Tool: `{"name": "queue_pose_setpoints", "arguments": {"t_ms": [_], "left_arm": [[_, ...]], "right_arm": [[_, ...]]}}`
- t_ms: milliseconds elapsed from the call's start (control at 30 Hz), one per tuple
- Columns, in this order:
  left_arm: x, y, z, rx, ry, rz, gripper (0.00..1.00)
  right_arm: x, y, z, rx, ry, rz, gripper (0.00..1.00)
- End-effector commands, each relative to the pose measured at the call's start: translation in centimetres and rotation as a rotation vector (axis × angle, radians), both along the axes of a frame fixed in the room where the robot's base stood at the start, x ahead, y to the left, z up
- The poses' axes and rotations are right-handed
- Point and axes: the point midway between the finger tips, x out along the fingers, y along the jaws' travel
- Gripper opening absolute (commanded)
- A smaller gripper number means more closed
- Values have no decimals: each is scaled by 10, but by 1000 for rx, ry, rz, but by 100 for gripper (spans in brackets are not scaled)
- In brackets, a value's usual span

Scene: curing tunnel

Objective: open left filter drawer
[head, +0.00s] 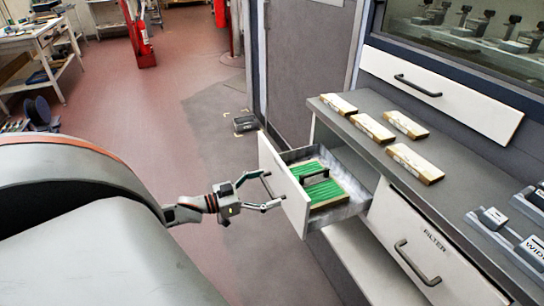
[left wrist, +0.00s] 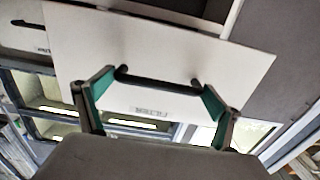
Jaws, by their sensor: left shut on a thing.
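The left filter drawer (head: 283,187) has a white front and stands pulled well out of the grey cabinet. Inside it lies a green pleated filter (head: 322,188) in a pale frame with a dark handle on top. My left gripper (head: 274,191) is at the drawer's outer face. In the left wrist view my left gripper (left wrist: 157,93) has its green-padded fingers at the two ends of the dark drawer handle (left wrist: 158,82), holding it. A label reading FILTER, upside down, shows on the front there. My right gripper is not in view.
The right filter drawer (head: 423,245) is closed, its dark handle free. Several pale-framed blocks (head: 414,163) lie on the grey counter (head: 455,190) above. A dark door (head: 305,70) stands behind the open drawer. Reddish floor (head: 170,110) to the left is mostly clear.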

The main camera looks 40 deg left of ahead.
Motion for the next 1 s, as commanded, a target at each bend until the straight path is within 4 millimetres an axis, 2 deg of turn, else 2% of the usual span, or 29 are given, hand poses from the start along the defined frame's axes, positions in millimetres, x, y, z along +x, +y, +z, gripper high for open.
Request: {"name": "queue_pose_setpoints", "arguments": {"t_ms": [300, 333, 367, 733, 867, 1000], "left_arm": [[-1, 0, 0, -1, 0, 0, 54], [-1, 0, 0, -1, 0, 0, 98], [0, 0, 0, -1, 0, 0, 100], [-6, 2, -1, 0, 1, 0, 100], [-20, 8, -1, 1, 3, 0, 100], [-45, 18, -2, 0, 5, 0, 100]], "right_arm": [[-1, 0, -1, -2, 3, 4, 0], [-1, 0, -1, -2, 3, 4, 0], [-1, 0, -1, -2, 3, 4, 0], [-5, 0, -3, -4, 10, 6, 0], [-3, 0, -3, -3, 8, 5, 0], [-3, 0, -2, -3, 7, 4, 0]]}}
